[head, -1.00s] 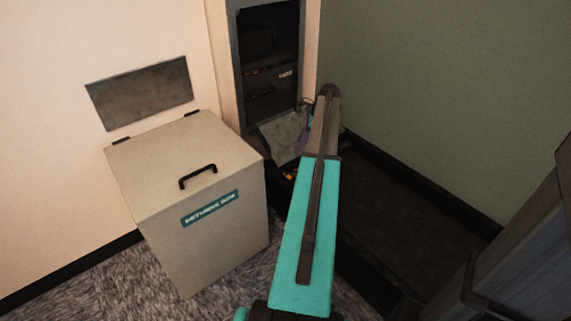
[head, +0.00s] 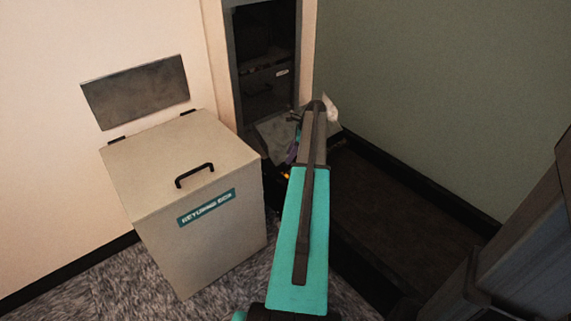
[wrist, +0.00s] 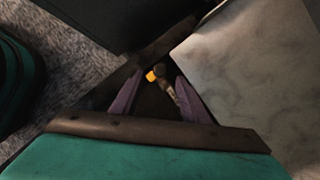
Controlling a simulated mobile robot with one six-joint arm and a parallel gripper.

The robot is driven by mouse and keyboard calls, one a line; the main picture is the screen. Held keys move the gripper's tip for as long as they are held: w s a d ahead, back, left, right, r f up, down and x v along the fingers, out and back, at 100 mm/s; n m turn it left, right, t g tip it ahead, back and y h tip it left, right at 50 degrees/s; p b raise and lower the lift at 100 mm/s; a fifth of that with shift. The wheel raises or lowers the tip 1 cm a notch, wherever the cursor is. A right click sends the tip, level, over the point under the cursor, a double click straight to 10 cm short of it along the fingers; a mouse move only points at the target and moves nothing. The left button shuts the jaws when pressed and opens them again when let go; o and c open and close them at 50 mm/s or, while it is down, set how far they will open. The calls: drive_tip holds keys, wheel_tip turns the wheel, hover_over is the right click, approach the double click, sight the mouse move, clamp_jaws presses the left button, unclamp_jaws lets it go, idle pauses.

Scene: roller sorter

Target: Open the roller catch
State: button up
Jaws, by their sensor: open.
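A small orange-yellow part (wrist: 152,75), which may be the roller catch, shows in the wrist view beyond and between my fingertips. It has a short brownish piece beside it. My gripper (wrist: 160,82) has two purple fingers spread apart, with nothing held between them. In the head view an orange spot (head: 285,176) shows low beside my arm, under a pale marbled flap (head: 270,130). My gripper (head: 293,147) is mostly hidden by my arm there. The flap also fills the right of the wrist view (wrist: 260,70). I cannot tell whether the fingers touch anything.
A beige returns box (head: 190,170) with a black handle stands left of my arm. A dark cabinet opening (head: 265,60) is behind the flap. A green wall (head: 440,90) and a dark low bed (head: 400,220) lie to the right. Grey furniture stands at the far right.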

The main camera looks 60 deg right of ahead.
drive_tip(key=shift+b+x, duration=0.35)
drive_tip(key=shift+x, duration=2.4)
clamp_jaws()
